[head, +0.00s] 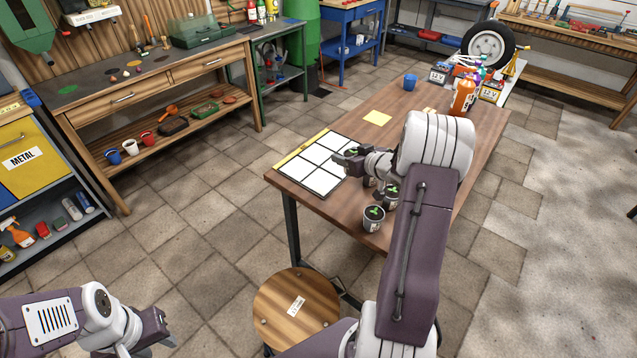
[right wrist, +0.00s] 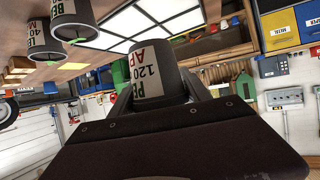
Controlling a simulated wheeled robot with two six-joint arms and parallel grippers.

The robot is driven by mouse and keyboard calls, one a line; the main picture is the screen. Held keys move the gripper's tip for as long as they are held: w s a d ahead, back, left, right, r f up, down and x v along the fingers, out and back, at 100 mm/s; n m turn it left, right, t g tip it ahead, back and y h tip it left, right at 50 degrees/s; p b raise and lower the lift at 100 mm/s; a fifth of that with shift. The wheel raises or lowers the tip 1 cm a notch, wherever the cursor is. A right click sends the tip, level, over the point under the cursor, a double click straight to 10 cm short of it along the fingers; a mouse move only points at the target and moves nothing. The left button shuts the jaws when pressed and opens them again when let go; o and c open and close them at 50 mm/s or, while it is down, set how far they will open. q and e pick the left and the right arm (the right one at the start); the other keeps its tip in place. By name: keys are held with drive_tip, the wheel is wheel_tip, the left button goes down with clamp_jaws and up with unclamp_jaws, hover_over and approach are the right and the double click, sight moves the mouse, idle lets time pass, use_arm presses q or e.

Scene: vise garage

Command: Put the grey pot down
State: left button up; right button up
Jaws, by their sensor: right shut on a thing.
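The grey pot (right wrist: 155,75) is in the jaws of my right gripper in the right wrist view, with a white label facing the camera. The mat also shows in the wrist view (right wrist: 172,22). My left gripper (head: 150,342) is at the lower left, away from the table; its jaws are unclear.
Other grey potted seedlings stand on the table's near right, including one by the front edge (head: 374,218). A yellow note (head: 377,118), a blue cup (head: 410,82) and an orange bottle (head: 463,98) are further back. A stool (head: 296,305) stands in front.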

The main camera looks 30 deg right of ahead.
drive_tip(key=shift+s+d, duration=0.1)
drive_tip(key=shift+d, duration=0.1)
drive_tip(key=w+a+f, duration=0.1)
drive_tip(key=w+f, duration=0.1)
drive_tip(key=w, duration=0.1)
drive_tip(key=w+a+f+b, duration=0.1)
drive_tip(key=w+a+f, duration=0.1)
drive_tip(key=w, duration=0.2)
drive_tip(key=w+a+f+b, duration=0.1)
drive_tip(key=w+a+f, duration=0.1)
drive_tip(key=w+f, duration=0.1)
drive_tip(key=shift+w, duration=0.3)
wheel_tip(320, 180, down, 4)
drive_tip(key=shift+r+b, duration=0.15)
drive_tip(key=shift+b, duration=0.15)
drive_tip(key=shift+f, duration=0.2)
drive_tip(key=o, duration=1.5)
drive_tip(key=shift+f, duration=0.15)
